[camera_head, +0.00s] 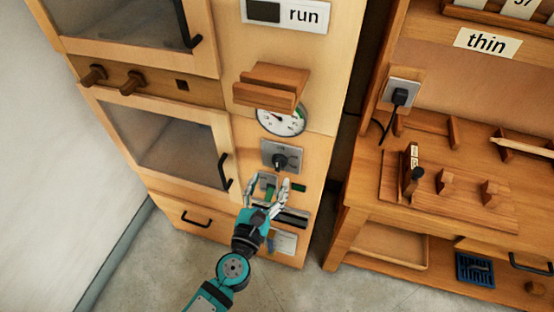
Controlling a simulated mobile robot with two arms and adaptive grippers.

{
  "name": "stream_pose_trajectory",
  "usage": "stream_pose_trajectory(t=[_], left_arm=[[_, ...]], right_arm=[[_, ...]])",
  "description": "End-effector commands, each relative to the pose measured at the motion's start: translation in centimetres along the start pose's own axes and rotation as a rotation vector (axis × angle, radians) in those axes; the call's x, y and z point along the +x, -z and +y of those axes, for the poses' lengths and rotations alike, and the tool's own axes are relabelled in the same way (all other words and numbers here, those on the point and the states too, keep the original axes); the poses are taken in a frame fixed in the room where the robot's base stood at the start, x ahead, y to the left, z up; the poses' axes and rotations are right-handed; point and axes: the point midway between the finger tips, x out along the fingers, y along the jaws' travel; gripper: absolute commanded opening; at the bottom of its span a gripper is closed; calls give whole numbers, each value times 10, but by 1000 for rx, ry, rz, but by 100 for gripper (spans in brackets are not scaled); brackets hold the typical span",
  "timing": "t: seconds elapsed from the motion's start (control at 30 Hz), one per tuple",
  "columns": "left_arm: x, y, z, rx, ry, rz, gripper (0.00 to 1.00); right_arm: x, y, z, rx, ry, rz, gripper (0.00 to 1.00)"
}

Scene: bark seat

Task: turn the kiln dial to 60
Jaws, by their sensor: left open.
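The kiln's front panel (308,186) is a tall wooden column. A dark dial knob (281,160) sits on a grey plate (268,150) in its middle. A round white gauge (282,122) with a needle is just above, partly hidden by a wooden ledge. My left gripper (268,181) is open below the dial plate, its fingers pointing up toward it. The numbers around the dial are too small to read. My right gripper is not in view.
A "run" sign (303,15) is at the top of the panel. Glass-fronted doors with black handles (224,171) stand to the left. A wooden workbench (365,195) with a "thin" label (487,42), plugged socket and jig board is to the right. Grey floor (160,255) is open below.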

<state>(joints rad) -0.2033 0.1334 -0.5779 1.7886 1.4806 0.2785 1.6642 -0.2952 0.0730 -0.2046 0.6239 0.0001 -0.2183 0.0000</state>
Motion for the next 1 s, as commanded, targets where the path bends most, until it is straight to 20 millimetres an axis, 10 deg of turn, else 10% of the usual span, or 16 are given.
stream_pose_trajectory(t=[0.3, 0.77, 1.0], left_arm=[[56, -1, 0, 0, 0, -1, 60], [68, 0, 0, 1, 0, 1, 60], [68, 0, 0, 1, 0, 1, 29]], right_arm=[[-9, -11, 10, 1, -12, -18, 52], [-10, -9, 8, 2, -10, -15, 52], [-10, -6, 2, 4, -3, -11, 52]])
